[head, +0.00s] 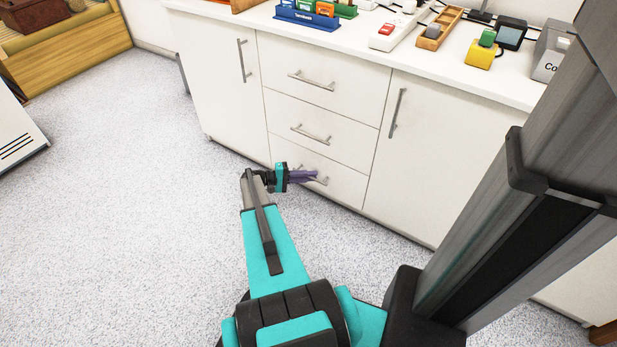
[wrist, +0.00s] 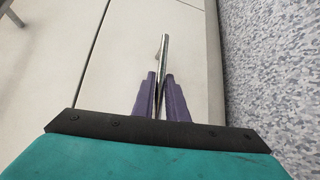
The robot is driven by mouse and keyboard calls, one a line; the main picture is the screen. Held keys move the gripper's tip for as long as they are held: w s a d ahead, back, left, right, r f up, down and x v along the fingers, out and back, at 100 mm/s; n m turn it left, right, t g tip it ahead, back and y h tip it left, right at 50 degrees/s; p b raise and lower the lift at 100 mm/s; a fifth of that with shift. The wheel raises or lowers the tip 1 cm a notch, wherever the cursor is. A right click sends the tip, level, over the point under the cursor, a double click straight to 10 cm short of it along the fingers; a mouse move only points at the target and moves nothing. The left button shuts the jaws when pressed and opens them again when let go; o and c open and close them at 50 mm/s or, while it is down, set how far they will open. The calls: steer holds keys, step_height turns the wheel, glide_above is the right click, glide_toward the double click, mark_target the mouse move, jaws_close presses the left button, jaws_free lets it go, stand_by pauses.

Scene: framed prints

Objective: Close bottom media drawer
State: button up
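The bottom drawer (head: 343,187) is the lowest of three white drawer fronts in the white cabinet. In the head view its front looks about flush with the cabinet face, and no clear gap shows. Its metal bar handle (wrist: 165,47) runs between my two purple fingers in the wrist view. My gripper (head: 316,176) is at this handle in the head view and hides part of it. In the wrist view my gripper (wrist: 161,76) has its fingers close together with the bar filling the narrow space between them.
The middle drawer (head: 345,140) and top drawer (head: 345,90) look shut. Cabinet doors with bar handles flank them. The white countertop (head: 440,65) holds small boxes and devices. The speckled floor (head: 130,200) is open to the left. A wooden crate (head: 70,50) stands at the upper left.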

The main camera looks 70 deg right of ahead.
steer(key=shift+d+r, duration=0.15)
steer(key=shift+w+a+r, duration=0.1)
steer(key=shift+w+a, duration=0.2)
steer(key=shift+w, duration=0.05)
steer(key=p+v, duration=0.3)
steer(key=v, duration=1)
steer(key=shift+a, duration=0.15)
